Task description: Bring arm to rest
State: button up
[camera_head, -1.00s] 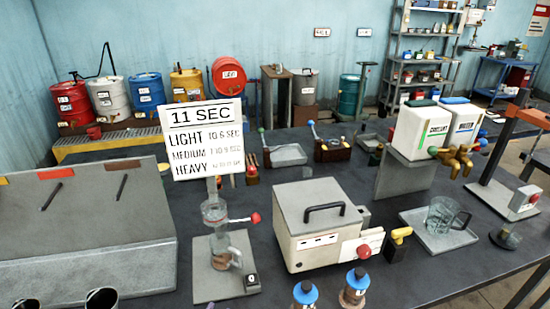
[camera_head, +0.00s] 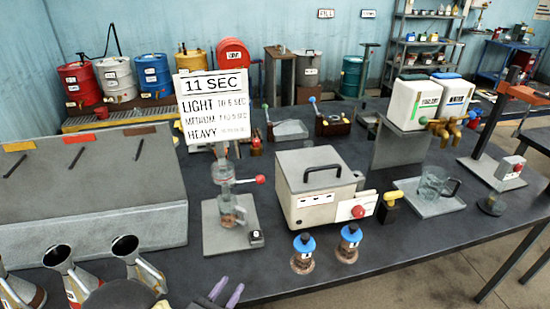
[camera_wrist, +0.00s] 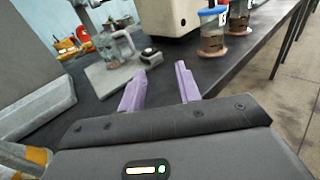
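My gripper (camera_head: 226,297) shows at the bottom edge of the head view, with two purple fingertips in front of the table. In the wrist view my gripper (camera_wrist: 160,88) has its purple fingers apart with nothing between them. It is open and empty, near the table's front edge. Most of my arm is hidden below the head view.
A viscosity stand with a sign (camera_head: 212,108) reading "11 SEC" stands behind my gripper. Two blue-capped bottles (camera_head: 302,254) (camera_head: 348,243) stand at the front edge. Metal jugs (camera_head: 140,266) stand at lower left. A grey box (camera_head: 318,188) sits mid-table. Floor at lower right is clear.

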jog(key=s+d+r+m+g+h, duration=0.1)
jog(key=d+r+m+g, duration=0.1)
jog(key=d+m+g, duration=0.7)
jog(key=s+d+r+m+g+h, duration=0.1)
jog(key=d+r+m+g, duration=0.1)
jog(key=d+m+g, duration=0.65)
jog(key=s+d+r+m+t+y, duration=0.1)
jog(key=d+r+m+t+y, duration=0.3)
jog(key=d+r+m+y, duration=0.4)
jog(key=d+m+y, duration=0.1)
jog(key=m, duration=0.4)
jog(key=shift+s+d+r, duration=0.2)
jog(key=shift+d+r, duration=0.2)
